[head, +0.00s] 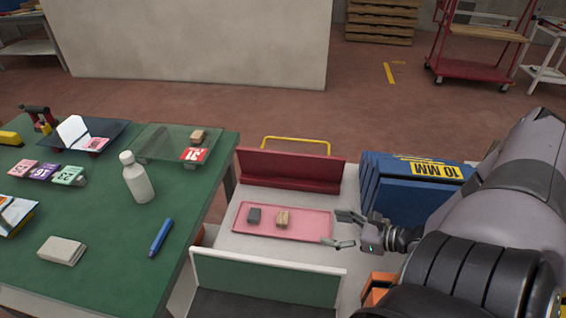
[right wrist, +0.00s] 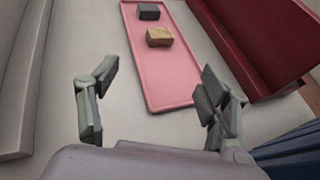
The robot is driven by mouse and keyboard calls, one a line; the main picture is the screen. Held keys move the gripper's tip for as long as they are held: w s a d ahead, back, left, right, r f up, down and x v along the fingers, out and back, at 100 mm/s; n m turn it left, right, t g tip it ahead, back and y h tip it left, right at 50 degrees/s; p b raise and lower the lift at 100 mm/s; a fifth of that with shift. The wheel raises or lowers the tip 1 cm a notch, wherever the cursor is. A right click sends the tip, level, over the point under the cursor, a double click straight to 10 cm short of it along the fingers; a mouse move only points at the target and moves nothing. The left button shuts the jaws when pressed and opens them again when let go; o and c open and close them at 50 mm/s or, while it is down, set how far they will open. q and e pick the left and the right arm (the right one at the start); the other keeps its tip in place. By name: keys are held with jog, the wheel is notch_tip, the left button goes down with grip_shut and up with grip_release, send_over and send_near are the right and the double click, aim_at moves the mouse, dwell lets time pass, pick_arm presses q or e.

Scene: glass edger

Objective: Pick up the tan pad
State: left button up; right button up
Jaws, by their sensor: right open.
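The tan pad (head: 282,219) is a small block lying on a pink tray (head: 310,224) in the head view. It also shows in the right wrist view (right wrist: 159,37), near the top centre. A dark grey pad (head: 254,215) lies to its left on the same tray. My right gripper (head: 344,229) is open and empty, at the right end of the tray in the head view, apart from the tan pad. In the right wrist view its two fingers (right wrist: 150,103) are spread wide, with the tray's near end beyond them. My left gripper is not in view.
A dark red rack (head: 290,172) stands behind the tray and a green-faced panel (head: 267,276) in front. Blue folders (head: 410,187) stand right of the tray. The green table (head: 105,230) at left holds a white bottle (head: 137,178), a blue marker (head: 160,238) and another tan block (head: 198,136) on glass.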

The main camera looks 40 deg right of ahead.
jog(key=b, duration=0.3)
send_near(286, 219)
jog(key=x, duration=0.3)
jog(key=shift+w, duration=0.25)
jog(key=shift+x, duration=3.15)
jog(key=shift+s+a+f, duration=0.1)
jog(key=shift+s, duration=0.05)
jog(key=c, duration=1)
